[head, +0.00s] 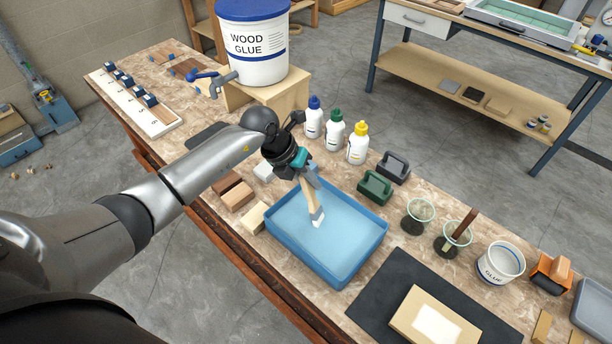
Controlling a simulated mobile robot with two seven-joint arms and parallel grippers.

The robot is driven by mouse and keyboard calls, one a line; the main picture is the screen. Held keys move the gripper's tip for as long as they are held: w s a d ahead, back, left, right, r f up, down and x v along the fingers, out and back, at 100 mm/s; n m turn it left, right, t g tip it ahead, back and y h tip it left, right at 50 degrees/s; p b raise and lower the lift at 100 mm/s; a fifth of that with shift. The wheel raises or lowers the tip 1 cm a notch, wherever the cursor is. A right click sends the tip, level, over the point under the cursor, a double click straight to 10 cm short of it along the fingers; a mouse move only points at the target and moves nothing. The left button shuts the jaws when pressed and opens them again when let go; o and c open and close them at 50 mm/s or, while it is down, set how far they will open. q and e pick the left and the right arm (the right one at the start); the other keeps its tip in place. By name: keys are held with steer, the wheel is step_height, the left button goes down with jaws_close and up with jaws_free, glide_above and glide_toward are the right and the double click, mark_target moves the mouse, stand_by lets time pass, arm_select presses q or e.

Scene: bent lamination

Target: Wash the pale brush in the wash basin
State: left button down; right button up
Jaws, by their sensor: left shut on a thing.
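My left gripper (302,172) is shut on the pale brush (311,199). The brush has a light wooden handle, a grey ferrule and white bristles, and it points downward. The wash basin (374,243) is a blue rectangular tub with light blue water. The brush is over the basin's inside, with its bristles near the water's left-middle part. I cannot tell whether the bristles touch the water. My right gripper does not show.
Wooden blocks (238,196) stand left of the basin. Glue bottles (335,131) and dark handled blocks (375,187) stand behind it. Glass jars (418,214) and a white glue pot (500,262) are to the right. A dark mat (372,304) with a board lies in front.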

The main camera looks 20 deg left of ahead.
arm_select(q)
steer(key=d, duration=0.1)
steer(key=s+d+p, duration=0.1)
steer(key=d, duration=0.1)
steer(key=d+p, duration=0.1)
steer(key=shift+s+d, duration=0.3)
steer(key=a, duration=0.2)
steer(key=w+a+b, duration=0.2)
steer(key=a, duration=0.1)
steer(key=shift+a, duration=0.35)
stand_by(0.5)
steer(key=shift+s+d+r+p, duration=0.1)
steer(key=shift+s+d+p, duration=0.15)
steer(key=shift+d, duration=0.25)
steer(key=shift+s+d+r+p, duration=0.1)
steer(key=shift+d+p, duration=0.25)
steer(key=shift+d, duration=0.15)
steer(key=d+p, duration=0.1)
steer(key=d, duration=0.1)
steer(key=s+d, duration=0.1)
steer(key=shift+s+d+f+p, duration=0.15)
steer(key=shift+d+p, duration=0.2)
steer(key=shift+p, duration=0.05)
